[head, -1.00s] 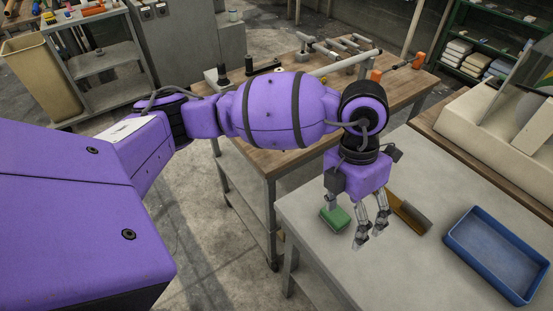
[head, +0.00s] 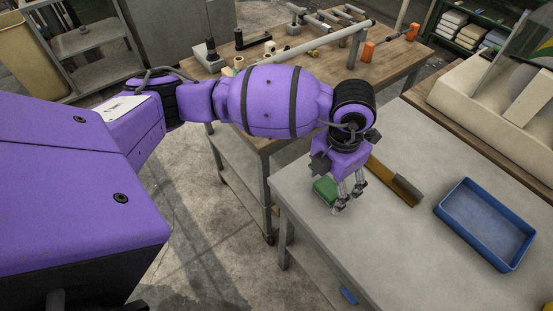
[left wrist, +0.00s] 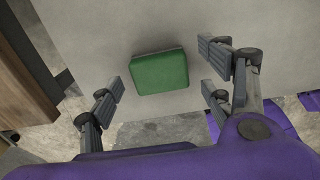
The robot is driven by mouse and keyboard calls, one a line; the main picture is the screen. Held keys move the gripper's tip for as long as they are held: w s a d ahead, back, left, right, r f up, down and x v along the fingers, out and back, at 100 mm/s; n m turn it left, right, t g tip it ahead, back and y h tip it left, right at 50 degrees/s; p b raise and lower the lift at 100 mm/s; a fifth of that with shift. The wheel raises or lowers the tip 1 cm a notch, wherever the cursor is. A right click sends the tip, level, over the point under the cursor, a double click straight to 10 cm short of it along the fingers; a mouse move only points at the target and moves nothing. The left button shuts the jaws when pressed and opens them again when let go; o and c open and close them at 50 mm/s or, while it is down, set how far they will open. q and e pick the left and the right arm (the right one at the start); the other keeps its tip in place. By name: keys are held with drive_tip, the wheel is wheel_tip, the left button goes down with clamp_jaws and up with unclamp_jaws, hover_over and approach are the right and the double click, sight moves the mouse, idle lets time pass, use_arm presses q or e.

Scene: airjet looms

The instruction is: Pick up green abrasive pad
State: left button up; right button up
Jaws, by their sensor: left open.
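The green abrasive pad (head: 326,190) lies near the left edge of the grey table (head: 420,270). In the left wrist view the pad (left wrist: 159,72) is a rounded green block, lying flat and a little beyond the space between the fingers. My left gripper (head: 348,201) is open and empty, pointing down close beside the pad. In the left wrist view its fingers (left wrist: 160,85) are spread wide, one to each side of the pad. I see no contact with it. My right gripper is not in view.
A brush-like tool with a wooden handle (head: 397,183) lies just right of the gripper. A blue tray (head: 487,222) stands further right. A wooden bench (head: 310,62) with metal parts is behind. The table's middle front is clear.

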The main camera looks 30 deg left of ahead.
sight(330, 187)
use_arm(q)
drive_tip(key=shift+r, duration=0.1)
drive_tip(key=shift+c, duration=0.5)
drive_tip(key=shift+w, duration=0.1)
drive_tip(key=c, duration=1.1)
drive_tip(key=shift+c, duration=0.2)
drive_tip(key=shift+r, duration=0.1)
drive_tip(key=shift+r, duration=0.45)
wheel_tip(330, 187, up, 2)
drive_tip(key=shift+r, duration=0.25)
drive_tip(key=s+d+r, duration=0.2)
drive_tip(key=s+r, duration=0.7)
drive_tip(key=s, duration=0.5)
drive_tip(key=shift+r+p, duration=0.2)
drive_tip(key=shift+p, duration=0.15)
